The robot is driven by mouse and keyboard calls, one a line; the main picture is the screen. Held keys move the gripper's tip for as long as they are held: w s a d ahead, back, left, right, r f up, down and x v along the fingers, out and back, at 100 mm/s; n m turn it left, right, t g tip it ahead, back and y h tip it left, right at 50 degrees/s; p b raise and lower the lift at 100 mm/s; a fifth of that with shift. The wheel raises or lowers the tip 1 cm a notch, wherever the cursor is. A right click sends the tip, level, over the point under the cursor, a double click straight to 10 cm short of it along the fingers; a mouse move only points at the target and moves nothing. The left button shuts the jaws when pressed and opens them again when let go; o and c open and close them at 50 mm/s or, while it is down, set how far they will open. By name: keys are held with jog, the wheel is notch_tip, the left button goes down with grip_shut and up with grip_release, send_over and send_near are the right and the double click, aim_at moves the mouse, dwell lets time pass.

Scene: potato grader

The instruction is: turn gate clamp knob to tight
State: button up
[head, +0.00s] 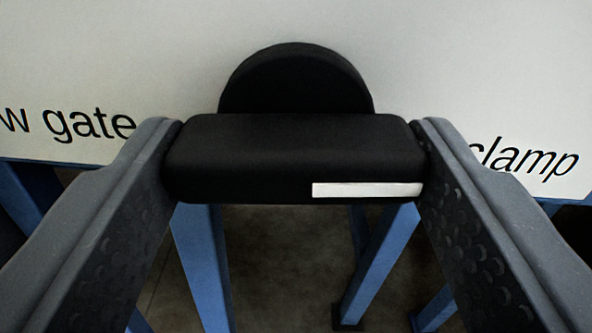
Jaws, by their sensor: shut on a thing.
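The gate clamp knob (290,145) is black, with a wide bar handle in front of a round disc. It sits on a white panel in the middle of the head view. A white stripe (367,189) marks the right end of the bar. The bar lies level in the picture. My gripper (297,150) is shut on the bar, one finger against its left end and one against its right end. The lower part of the disc is hidden behind the bar. My fingers cover part of the panel's lettering.
The white panel (130,50) fills the upper view, with the words "gate" at left and "clamp" at right. Blue frame legs (203,262) stand below and behind it. A dark floor (270,270) shows between the legs.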

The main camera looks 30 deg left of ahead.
jog(key=shift+d+m+p, duration=0.1)
jog(key=shift+m+p, duration=0.25)
jog(key=shift+m, duration=0.35)
jog(key=o, duration=1)
jog(key=v, duration=1.3)
jog(key=shift+s+d+f, duration=0.1)
jog(key=shift+s+d, duration=0.15)
jog(key=shift+s, duration=0.05)
